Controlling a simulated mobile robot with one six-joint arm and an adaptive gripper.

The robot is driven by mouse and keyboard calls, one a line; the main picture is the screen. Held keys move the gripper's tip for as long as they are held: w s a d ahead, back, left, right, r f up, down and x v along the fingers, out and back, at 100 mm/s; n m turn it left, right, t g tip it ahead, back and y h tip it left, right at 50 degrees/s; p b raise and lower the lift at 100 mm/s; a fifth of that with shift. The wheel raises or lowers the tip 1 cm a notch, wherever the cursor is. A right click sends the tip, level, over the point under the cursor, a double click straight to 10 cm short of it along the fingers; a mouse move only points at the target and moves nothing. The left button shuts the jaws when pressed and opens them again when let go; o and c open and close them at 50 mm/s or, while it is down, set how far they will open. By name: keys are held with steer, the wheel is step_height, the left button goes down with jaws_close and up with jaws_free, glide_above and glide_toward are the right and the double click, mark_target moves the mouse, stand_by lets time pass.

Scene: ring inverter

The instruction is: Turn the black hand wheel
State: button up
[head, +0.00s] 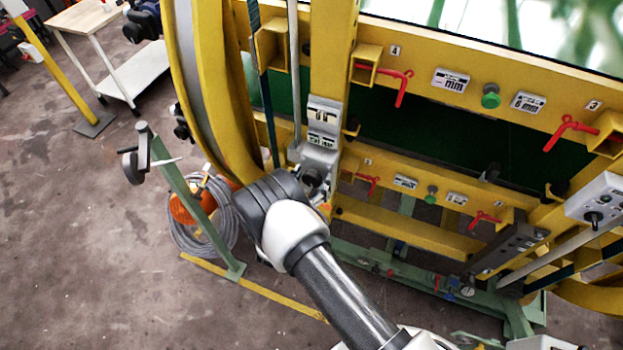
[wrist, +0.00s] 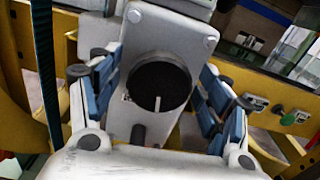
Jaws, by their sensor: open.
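The black hand wheel (wrist: 159,82) is a dark round disc on the face of a grey metal housing (wrist: 176,32), in the middle of the wrist view. A pale pin or mark stands at its lower edge. My gripper (wrist: 157,76) is open, with a blue-padded finger on the left and on the right of the wheel. Clear gaps show between the fingers and the wheel; the depth between them is hard to judge. In the head view the housing (head: 319,156) sits on a yellow upright, and my wrist hides most of the gripper and wheel.
The yellow frame (head: 452,82) with red levers (head: 400,88) and green knobs (head: 490,97) stands close on the right. A curved yellow ring (head: 208,100) is left of my wrist. A green post (head: 188,190) and coiled grey hose (head: 190,238) stand at the left.

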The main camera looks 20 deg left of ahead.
steer(key=c, duration=1.1)
steer(key=shift+o, duration=0.2)
steer(key=shift+f+m+b, duration=0.1)
steer(key=shift+m+b, duration=0.2)
steer(key=m+b, duration=0.3)
steer(key=m, duration=0.1)
steer(key=shift+m+b, duration=0.3)
steer(key=shift+b, duration=0.05)
steer(key=m+b, duration=0.3)
steer(key=m, duration=0.1)
steer(key=shift+m, duration=0.3)
steer(key=shift+m+b, duration=0.6)
steer(key=shift+b, duration=0.1)
steer(key=shift+m, duration=0.3)
